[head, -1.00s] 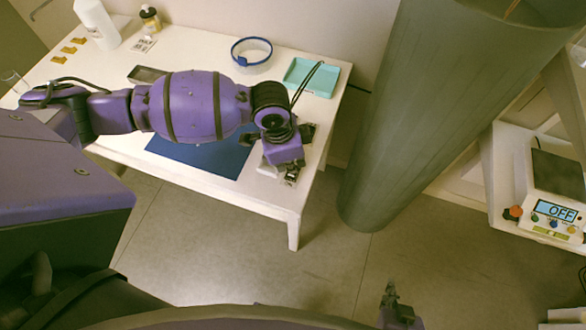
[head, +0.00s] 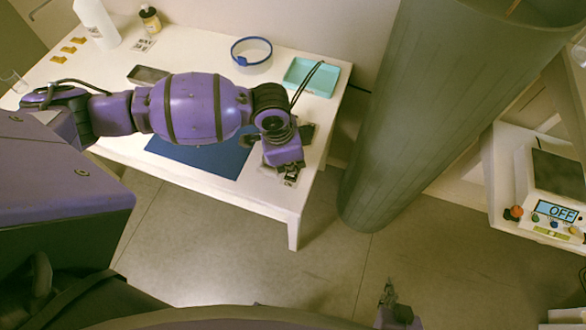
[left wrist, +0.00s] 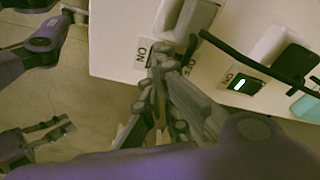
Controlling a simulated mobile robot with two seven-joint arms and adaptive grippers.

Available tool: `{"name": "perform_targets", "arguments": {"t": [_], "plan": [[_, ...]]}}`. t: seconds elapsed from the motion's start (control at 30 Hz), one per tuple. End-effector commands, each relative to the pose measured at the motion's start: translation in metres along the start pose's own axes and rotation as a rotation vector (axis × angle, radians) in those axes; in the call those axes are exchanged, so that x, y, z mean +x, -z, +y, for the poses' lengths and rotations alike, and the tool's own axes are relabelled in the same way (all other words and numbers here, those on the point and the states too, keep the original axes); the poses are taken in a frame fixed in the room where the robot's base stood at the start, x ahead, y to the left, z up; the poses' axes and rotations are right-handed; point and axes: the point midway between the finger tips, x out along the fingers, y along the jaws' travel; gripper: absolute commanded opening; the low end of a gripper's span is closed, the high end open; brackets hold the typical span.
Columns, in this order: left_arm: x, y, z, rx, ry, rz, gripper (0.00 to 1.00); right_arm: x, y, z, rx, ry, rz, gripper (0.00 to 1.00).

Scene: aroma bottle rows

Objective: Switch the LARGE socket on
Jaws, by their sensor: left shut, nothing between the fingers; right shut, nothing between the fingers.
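My left gripper (left wrist: 160,60) is shut and empty in the left wrist view. Its fingertips overlap the edge of a printed ON label (left wrist: 141,55), beside a pale socket or switch block (left wrist: 186,18) that the fingers partly cover. To the right, a dark switch with a lit green mark (left wrist: 242,84) sits by a second ON label. I cannot tell which socket is the large one. My right gripper (head: 389,292) is shut and empty, away from the table.
The white table (head: 240,196) carries a blue mat (head: 215,160), a teal tray (head: 312,80), a blue-rimmed round dish (head: 251,54) and bottles at the back left. A black cable (left wrist: 225,48) runs near the switches. A scale (head: 556,190) reading OFF stands at far right.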

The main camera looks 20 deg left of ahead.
Motion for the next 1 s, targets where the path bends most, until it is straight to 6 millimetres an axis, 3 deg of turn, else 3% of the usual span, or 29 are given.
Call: {"name": "perform_targets", "arguments": {"t": [1.0], "plan": [[0.017,-0.004,0.0,-0.001,0.0,-0.005,0.0,0.002,-0.01,0.0,0.004,-0.001,-0.015,0.0]]}}
